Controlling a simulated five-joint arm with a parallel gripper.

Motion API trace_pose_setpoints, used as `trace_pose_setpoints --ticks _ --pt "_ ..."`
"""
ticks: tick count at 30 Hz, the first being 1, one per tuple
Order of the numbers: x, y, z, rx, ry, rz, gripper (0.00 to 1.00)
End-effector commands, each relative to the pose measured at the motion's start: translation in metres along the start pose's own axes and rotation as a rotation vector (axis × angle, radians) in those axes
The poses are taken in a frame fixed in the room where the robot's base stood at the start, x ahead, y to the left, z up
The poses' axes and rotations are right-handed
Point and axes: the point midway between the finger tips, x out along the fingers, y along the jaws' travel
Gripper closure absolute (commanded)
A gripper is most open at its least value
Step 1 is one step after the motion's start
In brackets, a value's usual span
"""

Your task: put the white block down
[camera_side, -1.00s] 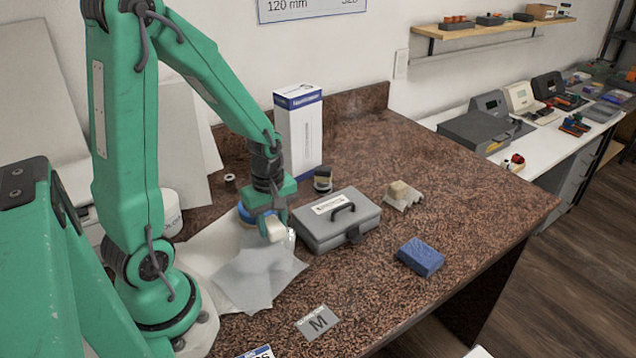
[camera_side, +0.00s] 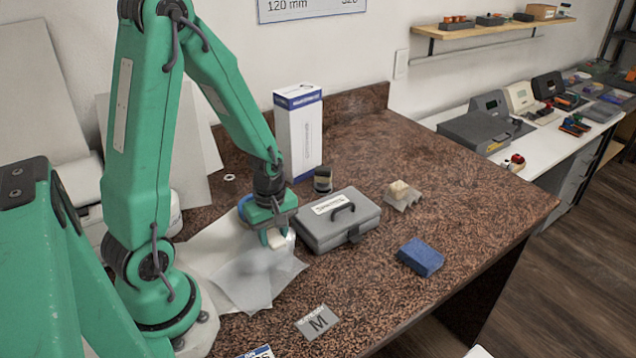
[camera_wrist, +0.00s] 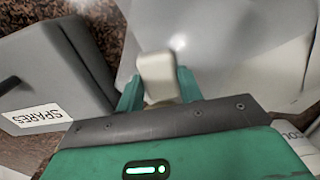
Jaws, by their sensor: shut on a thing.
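My gripper (camera_side: 275,237) is shut on the white block (camera_side: 277,240) in the side view. It holds the block over the pale sheets (camera_side: 258,280), just left of the grey case. In the wrist view the white block (camera_wrist: 157,76) sits between the two green fingers of my gripper (camera_wrist: 158,88), with the grey sheet behind it. I cannot tell whether the block touches the sheet. The inner faces of the fingers are partly hidden.
The grey case (camera_side: 312,236) with a handle stands right beside my gripper; its SPARES label (camera_wrist: 37,117) shows in the wrist view. A tall white box (camera_side: 299,140) stands behind.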

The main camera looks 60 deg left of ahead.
Motion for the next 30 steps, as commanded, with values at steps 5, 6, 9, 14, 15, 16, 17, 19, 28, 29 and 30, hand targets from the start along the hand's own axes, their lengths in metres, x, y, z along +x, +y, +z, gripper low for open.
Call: trace_pose_setpoints --ticks 5,6,9,14,15,16,17,19,28,29,30 --pt "0.003 0.0 0.0 0.0 0.0 0.0 0.87" --pt "0.003 0.0 0.0 0.0 0.0 0.001 0.58" --pt "0.003 0.0 0.0 0.0 0.0 0.001 0.42" --pt "0.003 0.0 0.0 0.0 0.0 0.001 0.42" --pt "0.003 0.0 0.0 0.0 0.0 0.0 0.42" --pt "0.003 0.0 0.0 0.0 0.0 0.0 0.42" --pt "0.003 0.0 0.0 0.0 0.0 0.001 0.42" --pt "0.002 0.0 0.0 0.0 0.0 0.001 0.42" --pt "-0.01 0.001 0.0 0.0 0.001 0.003 0.42" --pt "-0.013 0.001 0.0 0.0 0.001 0.003 0.42" --pt "-0.016 0.001 0.0 0.0 0.002 0.004 0.42"
